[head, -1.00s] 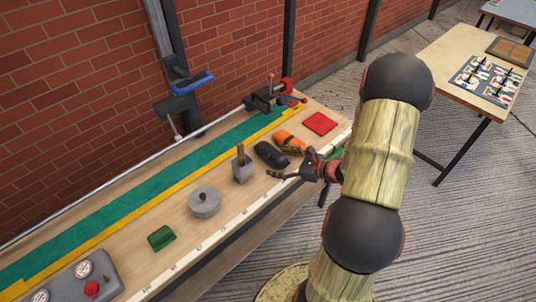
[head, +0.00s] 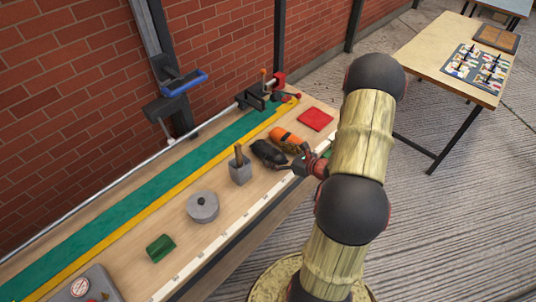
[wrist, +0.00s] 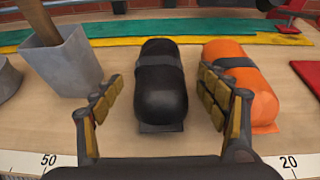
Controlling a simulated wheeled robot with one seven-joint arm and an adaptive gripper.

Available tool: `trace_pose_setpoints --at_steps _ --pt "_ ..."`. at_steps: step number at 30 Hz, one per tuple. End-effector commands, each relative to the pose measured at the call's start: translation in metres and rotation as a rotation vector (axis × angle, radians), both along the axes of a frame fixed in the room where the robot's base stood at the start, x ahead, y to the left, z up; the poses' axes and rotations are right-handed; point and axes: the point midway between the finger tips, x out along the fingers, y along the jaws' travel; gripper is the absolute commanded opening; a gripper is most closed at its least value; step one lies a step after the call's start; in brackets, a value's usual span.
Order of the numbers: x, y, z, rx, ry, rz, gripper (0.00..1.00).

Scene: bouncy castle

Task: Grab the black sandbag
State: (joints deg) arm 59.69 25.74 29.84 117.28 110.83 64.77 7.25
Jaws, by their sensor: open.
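The black sandbag (head: 268,152) lies on the wooden bench, between a grey pot and an orange sandbag. In the wrist view the black sandbag (wrist: 162,88) is a rounded bag with a strap, lying lengthwise away from me. My gripper (wrist: 163,110) is open, with one finger left of the black sandbag's near end and the other to its right, between it and the orange sandbag (wrist: 240,85). I cannot tell whether either finger touches. In the head view my gripper (head: 296,163) is at the bench's front edge, partly covering the black sandbag's near end.
The grey pot (wrist: 62,62) with a wooden handle stands close on the left. A round grey weight (head: 202,207) and a green bag (head: 160,248) lie farther left. A red square (head: 316,119) and a clamp (head: 262,95) are beyond the orange sandbag. Bare bench separates these things.

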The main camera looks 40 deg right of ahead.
Motion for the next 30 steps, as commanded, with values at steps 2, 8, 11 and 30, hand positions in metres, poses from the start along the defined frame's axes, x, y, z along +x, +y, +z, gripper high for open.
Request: trace_pose_setpoints --at_steps 2,8,11,30 --pt "0.010 0.002 -0.007 0.000 0.000 0.004 0.74" --pt "0.034 0.004 -0.019 -0.001 -0.001 0.004 0.74" --pt "0.041 0.005 -0.021 0.000 0.000 0.002 0.74" --pt "0.042 0.005 -0.020 -0.001 0.000 0.001 0.52"
